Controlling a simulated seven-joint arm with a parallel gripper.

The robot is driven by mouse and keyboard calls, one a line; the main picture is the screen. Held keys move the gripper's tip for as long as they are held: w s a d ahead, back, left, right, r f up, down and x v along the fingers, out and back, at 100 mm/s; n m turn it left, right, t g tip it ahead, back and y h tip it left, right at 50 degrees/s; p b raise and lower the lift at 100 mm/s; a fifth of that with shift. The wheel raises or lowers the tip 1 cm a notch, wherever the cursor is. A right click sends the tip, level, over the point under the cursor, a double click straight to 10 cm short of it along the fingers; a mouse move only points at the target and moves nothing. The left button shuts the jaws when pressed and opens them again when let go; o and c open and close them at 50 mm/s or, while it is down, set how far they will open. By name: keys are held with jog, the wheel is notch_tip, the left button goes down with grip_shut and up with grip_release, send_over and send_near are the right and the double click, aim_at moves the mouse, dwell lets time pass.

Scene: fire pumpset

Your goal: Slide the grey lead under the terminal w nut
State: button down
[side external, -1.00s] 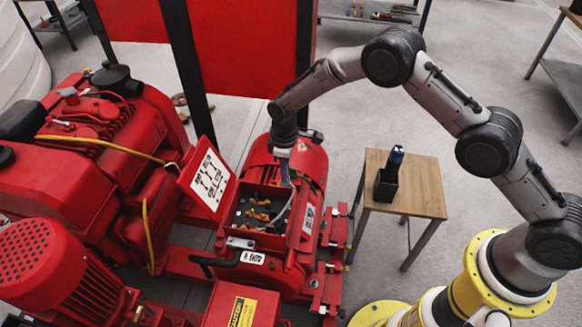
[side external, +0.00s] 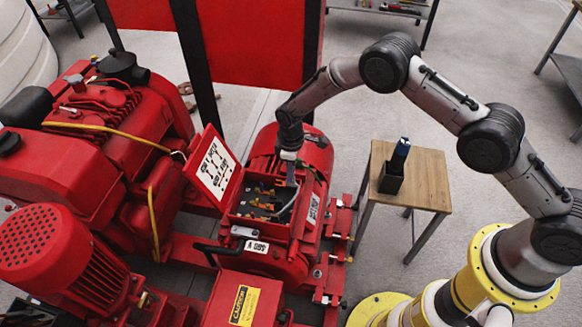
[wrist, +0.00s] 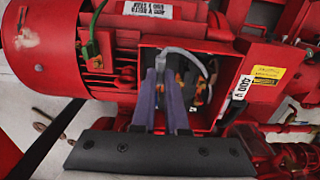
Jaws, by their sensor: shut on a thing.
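The grey lead (side external: 293,203) curves up inside the open red terminal box (side external: 232,216). In the wrist view the lead (wrist: 193,54) arches across the box from the fingertips to the right. My gripper (side external: 291,180) points down into the box, and its two fingers (wrist: 164,75) are close together, shut on the lead near its end. Several brass terminals and nuts (side external: 264,197) sit on the dark floor of the box, left of the gripper in the side view. Which one is terminal w, I cannot tell. The fingers partly hide the terminals in the wrist view, and the lead's tip is not clear.
The box's open lid (side external: 212,168) with a wiring diagram stands at its left. The box walls are close around the fingers. A red engine (side external: 95,140) lies further left. A small wooden table (side external: 428,180) with a dark holder (side external: 391,178) stands to the right.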

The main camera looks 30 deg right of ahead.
aim_at(291, 186)
jog(key=shift+f, duration=2.9)
jog(key=shift+f, duration=0.15)
jog(key=shift+w+a, duration=0.9)
jog(key=c, duration=0.5)
grip_release()
jog(key=shift+c, duration=0.2)
jog(key=shift+w+r, duration=0.15)
jog(key=shift+r, duration=0.65)
jog(key=shift+w+r, duration=0.1)
jog(key=shift+r, duration=0.65)
jog(key=shift+s+r, duration=0.2)
jog(key=shift+r, duration=2.75)
